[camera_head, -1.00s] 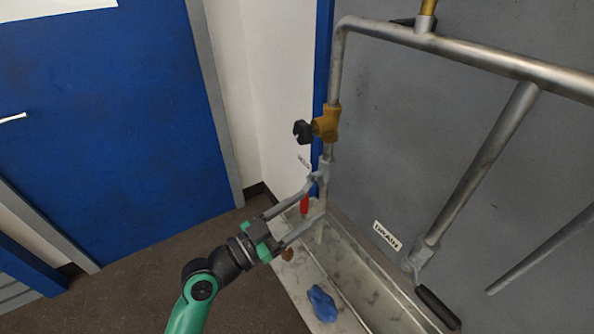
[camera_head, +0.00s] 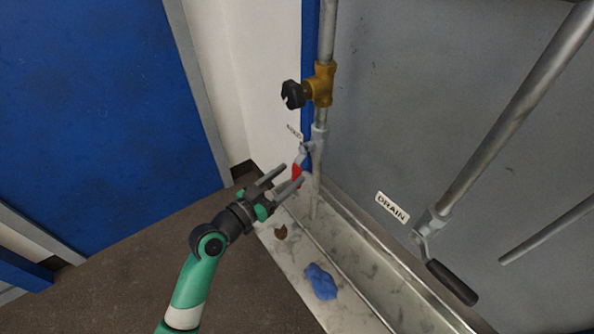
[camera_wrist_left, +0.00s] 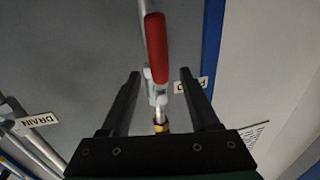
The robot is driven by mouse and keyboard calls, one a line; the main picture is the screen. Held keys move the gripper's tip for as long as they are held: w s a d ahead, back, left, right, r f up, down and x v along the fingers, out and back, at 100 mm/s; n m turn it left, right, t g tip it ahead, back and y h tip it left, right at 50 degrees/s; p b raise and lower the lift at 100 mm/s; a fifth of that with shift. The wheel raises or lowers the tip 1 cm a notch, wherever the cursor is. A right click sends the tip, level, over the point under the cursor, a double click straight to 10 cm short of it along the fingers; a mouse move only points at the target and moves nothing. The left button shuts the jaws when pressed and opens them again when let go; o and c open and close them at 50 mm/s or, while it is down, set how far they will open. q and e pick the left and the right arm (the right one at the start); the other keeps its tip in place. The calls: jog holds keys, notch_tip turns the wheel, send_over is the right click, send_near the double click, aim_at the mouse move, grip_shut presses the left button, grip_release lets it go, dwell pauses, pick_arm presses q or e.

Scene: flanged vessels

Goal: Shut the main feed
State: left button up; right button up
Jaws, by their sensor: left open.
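The valve with the red lever handle (camera_head: 297,173) sits low on the left vertical pipe. A small tag (camera_head: 294,132), hard to read, is beside it. In the head view the handle points downward from the valve. My left gripper (camera_head: 294,175) is open, with its fingertips close to the red handle. I cannot tell whether a finger touches the handle. My right gripper is not in view.
A brass valve with a black knob (camera_head: 292,94) is higher on the same pipe. A DRAIN label (camera_head: 392,207) and a black-handled lever (camera_head: 452,282) are at the right. A blue cloth-like lump (camera_head: 320,281) and a brown piece (camera_head: 281,232) lie on the trough ledge (camera_head: 292,262).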

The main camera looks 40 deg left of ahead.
aim_at(293, 172)
pick_arm(q)
jog(key=shift+w+b, duration=0.3)
jog(key=shift+w, duration=1.65)
grip_shut()
